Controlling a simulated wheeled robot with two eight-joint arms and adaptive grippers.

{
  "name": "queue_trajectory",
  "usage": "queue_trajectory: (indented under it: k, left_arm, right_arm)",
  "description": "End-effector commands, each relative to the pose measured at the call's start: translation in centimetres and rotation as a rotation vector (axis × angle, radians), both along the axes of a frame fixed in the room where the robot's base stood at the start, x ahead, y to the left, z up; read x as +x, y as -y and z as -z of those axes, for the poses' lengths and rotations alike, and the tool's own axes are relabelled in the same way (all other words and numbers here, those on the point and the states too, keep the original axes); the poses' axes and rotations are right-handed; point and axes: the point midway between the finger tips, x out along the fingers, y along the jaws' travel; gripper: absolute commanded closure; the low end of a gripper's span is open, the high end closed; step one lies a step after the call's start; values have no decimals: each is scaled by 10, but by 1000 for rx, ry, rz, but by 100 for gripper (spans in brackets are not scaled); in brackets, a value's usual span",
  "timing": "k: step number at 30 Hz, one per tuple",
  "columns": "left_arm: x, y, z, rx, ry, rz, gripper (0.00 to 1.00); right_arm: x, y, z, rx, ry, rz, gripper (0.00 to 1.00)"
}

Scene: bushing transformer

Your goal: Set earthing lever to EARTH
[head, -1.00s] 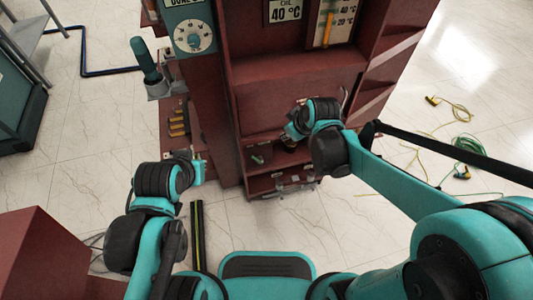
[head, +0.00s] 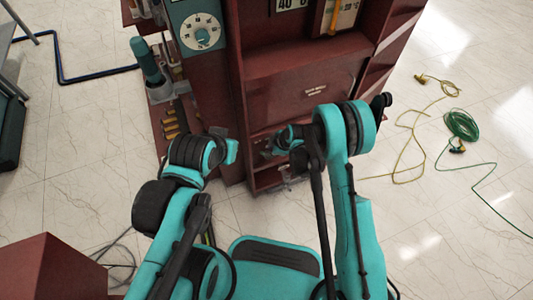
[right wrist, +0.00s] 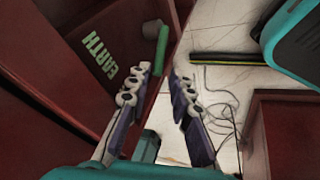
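The earthing lever (right wrist: 161,48) shows in the right wrist view as a green bar beside a pale round part. The green EARTH label (right wrist: 100,55) is on the dark red panel to its left. My right gripper (right wrist: 160,72) is open, its two fingers apart. The lever's near end lies between the fingertips, closer to the left finger; I cannot tell whether they touch. In the head view my right gripper (head: 272,146) is at the cabinet's lower opening, small and partly hidden by my arm. My left gripper (head: 230,151) is left of it, its fingers unclear.
The dark red transformer cabinet (head: 300,90) stands ahead, with a dial (head: 200,32) at upper left. A red box (head: 50,265) is at lower left. A green cable (head: 461,125) and yellow leads (head: 410,140) lie on the floor at right, where the floor is otherwise open.

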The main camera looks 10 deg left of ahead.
Motion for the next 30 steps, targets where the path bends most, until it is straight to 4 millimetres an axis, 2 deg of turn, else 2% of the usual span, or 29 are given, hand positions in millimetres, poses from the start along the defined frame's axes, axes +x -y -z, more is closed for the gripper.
queue_trajectory:
  k: [1,3,10,21,24,30]
  left_arm:
    - [0,0,7,0,0,0,100]
    - [0,0,12,0,0,0,100]
    - [0,0,23,0,0,0,100]
    - [0,0,24,0,0,0,100]
    - [0,0,24,0,0,0,100]
    - [0,0,24,0,0,0,100]
  right_arm:
    - [2,-4,12,0,0,-1,79]
    - [5,-9,23,0,1,0,79]
    - [11,-21,49,0,1,1,79]
    - [12,-23,53,1,0,3,79]
    - [12,-23,53,1,0,3,100]
    - [12,-23,53,1,0,3,100]
